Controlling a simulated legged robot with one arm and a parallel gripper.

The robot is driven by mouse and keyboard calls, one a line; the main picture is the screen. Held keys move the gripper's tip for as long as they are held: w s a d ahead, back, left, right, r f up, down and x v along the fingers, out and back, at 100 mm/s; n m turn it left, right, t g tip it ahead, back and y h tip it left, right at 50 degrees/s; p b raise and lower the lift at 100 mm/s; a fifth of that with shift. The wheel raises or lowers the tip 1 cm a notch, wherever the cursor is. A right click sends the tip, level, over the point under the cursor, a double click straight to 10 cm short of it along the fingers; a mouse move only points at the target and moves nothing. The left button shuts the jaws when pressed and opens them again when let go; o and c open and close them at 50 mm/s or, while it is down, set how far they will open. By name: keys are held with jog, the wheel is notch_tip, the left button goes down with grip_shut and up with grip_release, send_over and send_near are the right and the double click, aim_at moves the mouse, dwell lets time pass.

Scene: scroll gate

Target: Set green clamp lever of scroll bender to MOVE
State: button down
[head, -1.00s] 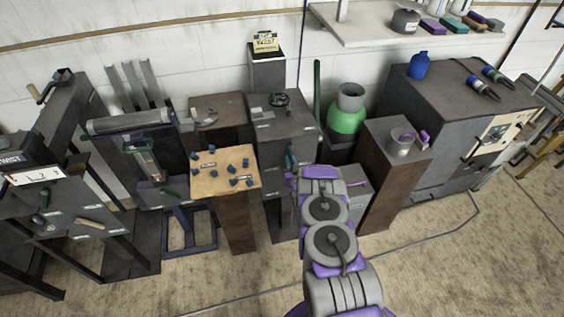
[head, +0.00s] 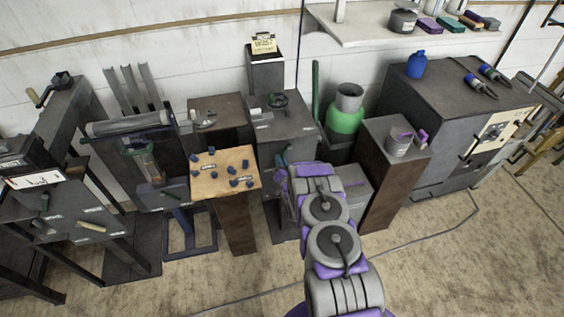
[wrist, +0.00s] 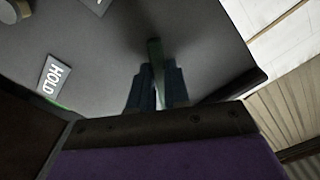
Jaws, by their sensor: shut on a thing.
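The scroll bender appears to be the grey cabinet (head: 288,122) with a round dark fitting on top, in the middle of the head view. Its green clamp lever (wrist: 154,52) shows in the wrist view, standing out from the grey panel. My gripper (wrist: 156,88) has its two blue fingers shut on the lever. A HOLD label (wrist: 53,75) lies left of the lever on the panel. Part of another label shows at the top edge, too cut off to read. In the head view my gripper (head: 281,160) is at the cabinet's front, and the fingers and arm hide most of the lever.
A wooden board (head: 225,172) with several blue pieces stands on a pedestal close left of my arm. A brown pedestal (head: 392,180) with a grey cup is to the right. A green gas bottle (head: 346,118) stands behind. The floor in front is open.

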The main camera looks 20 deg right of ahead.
dwell(0.4)
jog(key=c, duration=1.1)
grip_release()
jog(key=shift+s, duration=0.15)
jog(key=shift+s+a+p, duration=0.2)
jog(key=shift+s+p, duration=1.75)
jog(key=shift+s, duration=0.9)
jog(key=shift+s+a+p, duration=0.15)
jog(key=shift+s+p, duration=1.85)
jog(key=shift+s, duration=0.8)
jog(key=shift+s+a+p, duration=0.2)
jog(key=shift+s+p, duration=1.75)
jog(key=shift+s, duration=0.9)
jog(key=shift+f, duration=0.1)
